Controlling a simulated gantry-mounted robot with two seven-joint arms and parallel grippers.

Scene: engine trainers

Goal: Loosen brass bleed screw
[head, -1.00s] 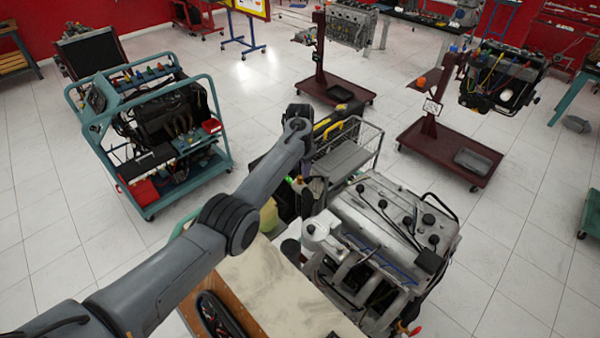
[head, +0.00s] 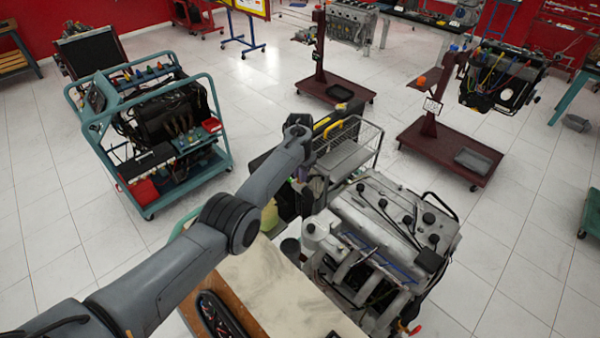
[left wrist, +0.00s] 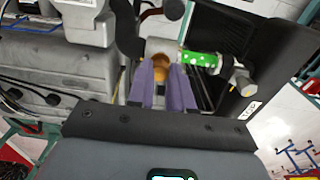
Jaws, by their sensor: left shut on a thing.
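My left gripper (left wrist: 161,88) shows in the left wrist view, its two purple fingers shut around a rounded brass piece that I take to be the brass bleed screw (left wrist: 160,64). The brass is seen between and just beyond the fingertips, and the fingers hide part of it. In the head view my left arm reaches over the bench toward the left side of the grey engine (head: 385,225); the fingertips and the screw cannot be made out there. My right gripper is in neither view.
A green fitting (left wrist: 200,58) sits right of the fingers, near a dark radiator-like panel (left wrist: 240,40). A wire cart (head: 350,145) stands behind the engine. A bench top (head: 265,285) lies in front, with a black tray (head: 215,315). A teal-framed trainer (head: 150,140) stands left.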

